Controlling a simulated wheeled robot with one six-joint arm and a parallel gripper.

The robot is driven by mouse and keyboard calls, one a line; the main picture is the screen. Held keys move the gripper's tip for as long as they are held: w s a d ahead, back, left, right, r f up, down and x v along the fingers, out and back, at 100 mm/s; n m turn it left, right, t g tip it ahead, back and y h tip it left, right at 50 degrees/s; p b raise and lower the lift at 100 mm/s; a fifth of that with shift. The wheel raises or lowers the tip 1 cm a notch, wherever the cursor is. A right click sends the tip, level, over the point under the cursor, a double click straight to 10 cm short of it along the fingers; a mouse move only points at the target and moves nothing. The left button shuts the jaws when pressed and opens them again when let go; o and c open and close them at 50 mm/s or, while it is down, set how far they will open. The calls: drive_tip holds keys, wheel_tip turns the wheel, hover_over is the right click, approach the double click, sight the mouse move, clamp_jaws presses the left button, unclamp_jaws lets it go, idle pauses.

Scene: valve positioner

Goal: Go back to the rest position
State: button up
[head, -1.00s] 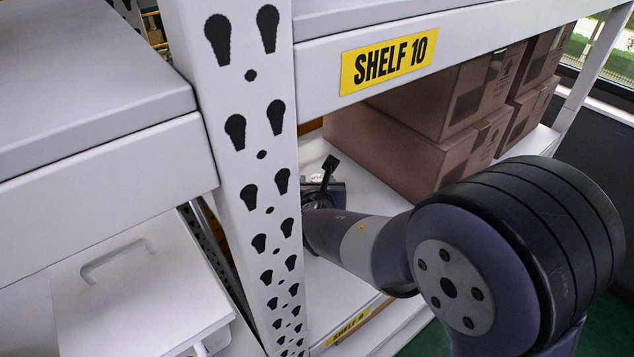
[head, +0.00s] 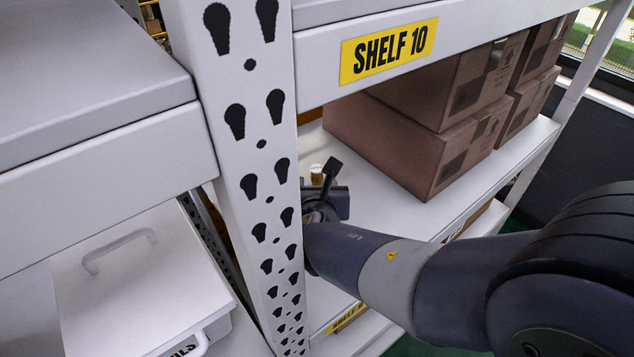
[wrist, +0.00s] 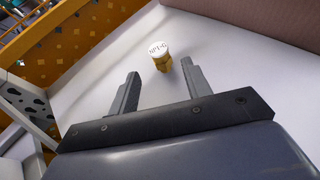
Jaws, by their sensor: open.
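My gripper (wrist: 160,92) is open and empty in the wrist view, with its two grey fingers spread apart over the white shelf. A small part with a white cap and a yellow body (wrist: 162,58) stands on the shelf just past the fingertips, apart from them. The cap has lettering that seems to read "NPT-G". The part also shows in the head view (head: 317,174), behind my wrist.
A perforated white rack post (head: 255,150) stands close left of my arm. The "SHELF 10" beam (head: 400,52) is above it. Brown boxes (head: 415,140) sit at the back right of the shelf (head: 375,215). A lidded white bin (head: 140,280) is at lower left.

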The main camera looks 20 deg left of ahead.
sight(317, 176)
drive_tip(key=x, duration=0.8)
drive_tip(key=shift+d+f, duration=0.1)
drive_tip(key=shift+f, duration=0.2)
drive_tip(key=r, duration=0.2)
drive_tip(key=r+p, duration=0.1)
drive_tip(key=r, duration=0.2)
drive_tip(key=shift+s+r+p, duration=0.2)
drive_tip(key=shift+p, duration=0.1)
drive_tip(key=shift+f, duration=0.1)
